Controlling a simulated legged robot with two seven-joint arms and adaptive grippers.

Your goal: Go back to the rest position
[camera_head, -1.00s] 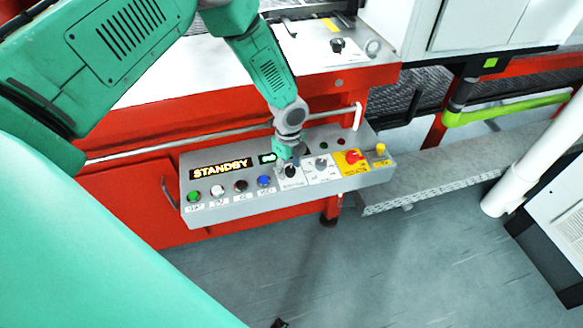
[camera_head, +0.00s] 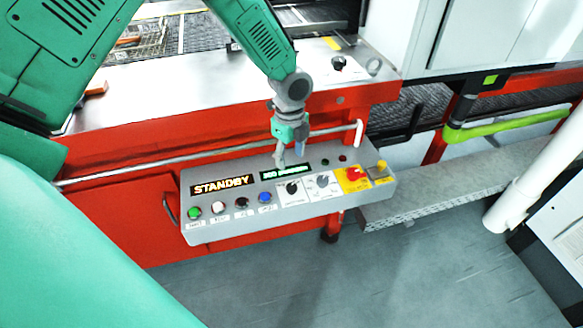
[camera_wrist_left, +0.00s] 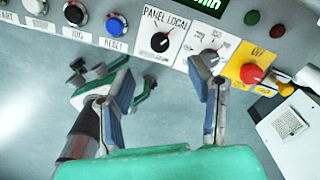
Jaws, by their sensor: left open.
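My left gripper (camera_head: 291,158) is open and empty, above the control panel (camera_head: 215,224) and just behind its black selector knob (camera_head: 292,188). In the left wrist view its fingers (camera_wrist_left: 165,88) are spread, with floor between them. That view shows the black knob (camera_wrist_left: 160,42) on a plate reading PANEL LOCAL, apart from the fingers. A grey selector (camera_head: 322,181) and a red switch on yellow (camera_head: 353,174) sit to its right. My right gripper is not in view.
The amber display (camera_head: 222,185) reads STANDBY; a green display (camera_head: 285,172) is partly covered. A pale rail (camera_head: 150,168) runs along the red machine front (camera_head: 130,140). A white post (camera_head: 530,180) stands at right. The grey floor in front is clear.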

